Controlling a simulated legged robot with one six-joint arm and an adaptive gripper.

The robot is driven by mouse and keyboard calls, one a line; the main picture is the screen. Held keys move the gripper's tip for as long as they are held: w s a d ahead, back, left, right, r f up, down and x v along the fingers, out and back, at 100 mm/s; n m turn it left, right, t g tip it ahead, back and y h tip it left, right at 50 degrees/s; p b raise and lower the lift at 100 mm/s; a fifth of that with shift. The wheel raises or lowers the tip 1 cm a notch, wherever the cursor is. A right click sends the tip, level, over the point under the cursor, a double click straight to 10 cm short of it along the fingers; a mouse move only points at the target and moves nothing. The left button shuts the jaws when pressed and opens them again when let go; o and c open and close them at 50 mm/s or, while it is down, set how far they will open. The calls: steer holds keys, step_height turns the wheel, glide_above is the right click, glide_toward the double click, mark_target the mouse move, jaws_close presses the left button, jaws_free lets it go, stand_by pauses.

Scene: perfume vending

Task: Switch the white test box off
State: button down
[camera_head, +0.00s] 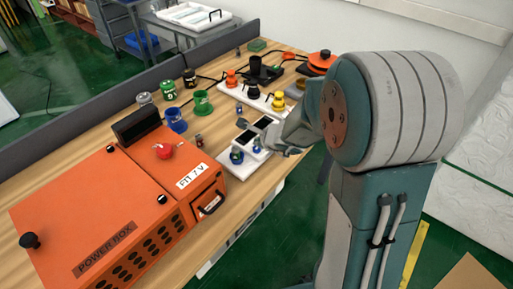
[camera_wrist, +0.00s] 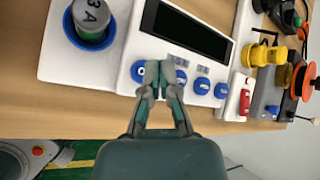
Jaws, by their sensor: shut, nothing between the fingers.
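The white test box (camera_wrist: 128,68) has a dark screen (camera_wrist: 186,30) and a row of blue knobs (camera_wrist: 201,86) along its near edge in the wrist view. It also shows on the table in the head view (camera_head: 262,150), partly covered by my gripper. My gripper (camera_wrist: 162,72) is shut and empty. Its fingertips are at the knob row, over or against the box front between the left knobs; I cannot tell if they touch. A red switch-like part (camera_wrist: 245,98) sits on a white block just right of the knobs.
A white base with a blue cup holding a can (camera_wrist: 88,22) stands left of the box. An orange power box (camera_head: 95,215) fills the near left of the table. Yellow (camera_head: 278,102), black and orange parts stand farther back. Blue and green mugs (camera_head: 203,103) stand left of the box.

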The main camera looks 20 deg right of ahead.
mark_target(258, 149)
steer(key=shift+r, duration=2.55)
steer(key=s+a+r+n+g+y, duration=0.1)
steer(key=s+a+r+n, duration=0.25)
steer(key=s+n, duration=0.25)
steer(key=s+a+r+n+y, duration=0.1)
steer(key=s+a+r+n, duration=0.1)
steer(key=s+r+n, duration=0.35)
steer(key=s+d+r+n+g+h, duration=0.1)
steer(key=s+d+n+h, duration=0.1)
steer(key=s+n, duration=0.4)
steer(key=s+d+r+n+g+h, duration=0.1)
steer(key=s+d+n+h, duration=0.1)
steer(key=s+n, duration=0.4)
steer(key=s+d, duration=0.1)
steer(key=s, duration=0.2)
steer(key=shift+s+h, duration=0.35)
steer(key=shift+h, duration=0.05)
